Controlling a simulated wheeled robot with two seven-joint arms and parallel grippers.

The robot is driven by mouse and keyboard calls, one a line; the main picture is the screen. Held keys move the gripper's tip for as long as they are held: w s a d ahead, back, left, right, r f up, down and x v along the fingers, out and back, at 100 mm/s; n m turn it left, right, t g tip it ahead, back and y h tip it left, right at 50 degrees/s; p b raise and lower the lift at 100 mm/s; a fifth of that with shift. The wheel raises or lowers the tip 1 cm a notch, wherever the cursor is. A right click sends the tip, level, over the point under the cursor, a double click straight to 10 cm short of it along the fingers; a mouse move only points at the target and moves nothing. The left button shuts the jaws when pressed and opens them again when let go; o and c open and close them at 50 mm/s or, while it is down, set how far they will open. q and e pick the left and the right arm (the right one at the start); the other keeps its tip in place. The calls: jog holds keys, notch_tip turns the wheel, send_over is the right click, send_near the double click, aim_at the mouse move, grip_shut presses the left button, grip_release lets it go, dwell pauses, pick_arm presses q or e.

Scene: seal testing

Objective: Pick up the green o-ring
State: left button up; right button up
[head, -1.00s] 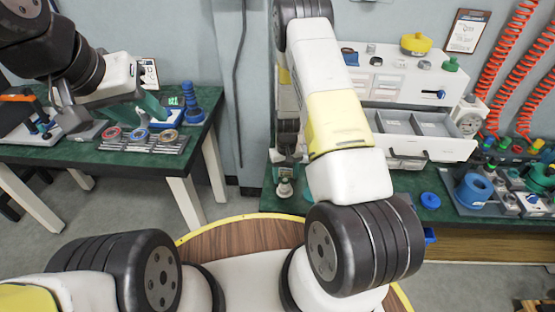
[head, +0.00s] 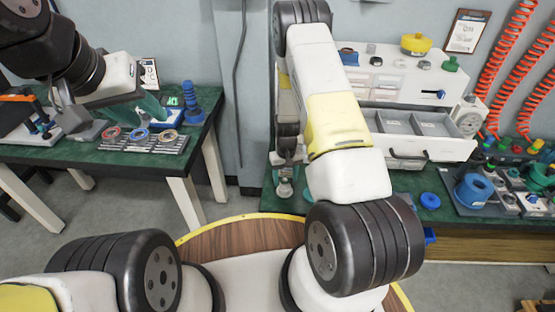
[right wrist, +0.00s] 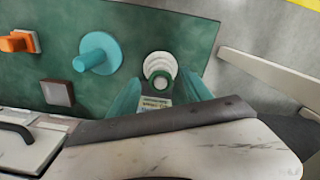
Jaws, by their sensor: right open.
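A green o-ring (right wrist: 150,82) shows in the right wrist view, on or against a pale stepped stand (right wrist: 160,64) on the green bench top. The stand also shows in the head view (head: 284,189) at the bench's left edge. My right gripper (right wrist: 160,97) is open, with a teal finger on each side of the ring's near side; whether they touch it I cannot tell. In the head view the right gripper (head: 288,160) is small, just above the stand. My left gripper (head: 150,107) hangs by the tray on the left bench; its finger gap is not clear.
The tray (head: 140,145) on the left bench holds red, blue and yellow rings. An open drawer (head: 412,125) juts out right of my right forearm. In the right wrist view, a teal flanged part (right wrist: 96,52), an orange block (right wrist: 18,42) and a dark square part (right wrist: 57,93) lie left of the stand.

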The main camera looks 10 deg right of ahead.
grip_shut()
jog(key=shift+r, duration=0.15)
jog(key=shift+r, duration=0.6)
notch_tip(320, 180, up, 2)
jog(key=shift+r, duration=0.25)
jog(key=s+a+r, duration=0.1)
jog(key=s+a, duration=0.1)
jog(key=s, duration=0.5)
jog(key=s+a+r, duration=0.1)
jog(key=s+a, duration=0.1)
jog(key=s, duration=0.6)
notch_tip(320, 180, up, 7)
jog(key=shift+a+f, duration=0.15)
jog(key=shift+a, duration=0.1)
